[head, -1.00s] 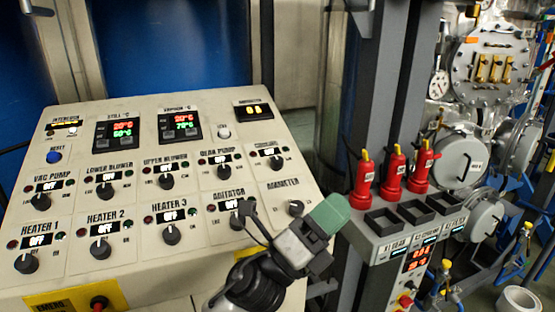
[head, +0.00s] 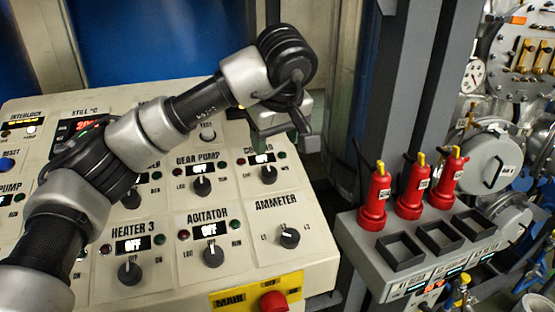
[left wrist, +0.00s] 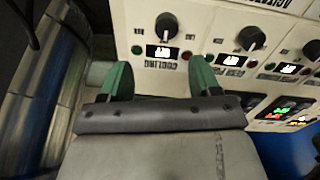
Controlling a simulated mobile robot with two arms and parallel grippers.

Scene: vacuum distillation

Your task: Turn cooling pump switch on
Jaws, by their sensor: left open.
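The cooling pump switch (head: 268,174) is a black rotary knob at the upper right of the beige control panel (head: 240,285). The small display above it reads OFF. In the left wrist view the panel is upside down, and the cooling switch (left wrist: 166,25) shows just beyond the fingertips, above its COOLING label. My left gripper (head: 284,136) has green fingers and is at the panel's upper right, just behind the switch in the head view. In the left wrist view its fingers (left wrist: 160,76) are apart with nothing between them. My right gripper is out of view.
Gear pump (head: 202,186), agitator (head: 213,254) and ammeter (head: 289,236) knobs surround the switch. A red button (head: 273,302) is at the panel's front edge. My left arm covers the panel's left part.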

